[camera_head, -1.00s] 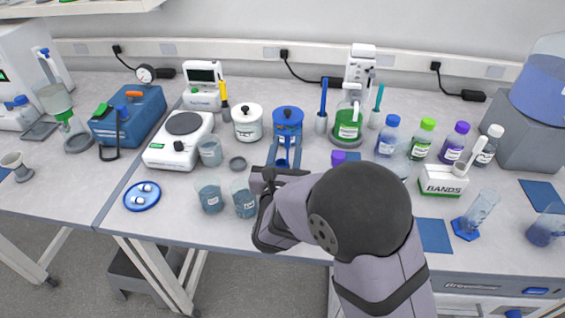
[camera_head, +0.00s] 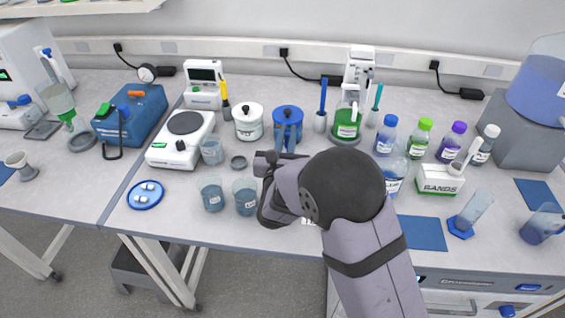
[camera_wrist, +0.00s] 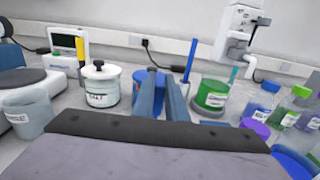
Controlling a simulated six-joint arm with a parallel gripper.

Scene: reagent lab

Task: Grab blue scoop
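The blue scoop (camera_head: 322,98) stands upright with its handle up in a small pale holder (camera_head: 320,123) at the back of the bench. It also shows in the wrist view (camera_wrist: 190,60), right of my fingers. My gripper (camera_head: 287,128) points toward the back, in front of the blue lidded jar and left of the scoop. In the wrist view, my gripper (camera_wrist: 164,80) has two blue-grey fingers with a gap between them and nothing held. The fingers hide part of the jar. The scoop's lower end is hidden in the holder.
The blue jar (camera_head: 287,113) and white salt jar (camera_head: 248,124) stand left of the scoop. Beakers (camera_head: 212,194) stand near the front edge.

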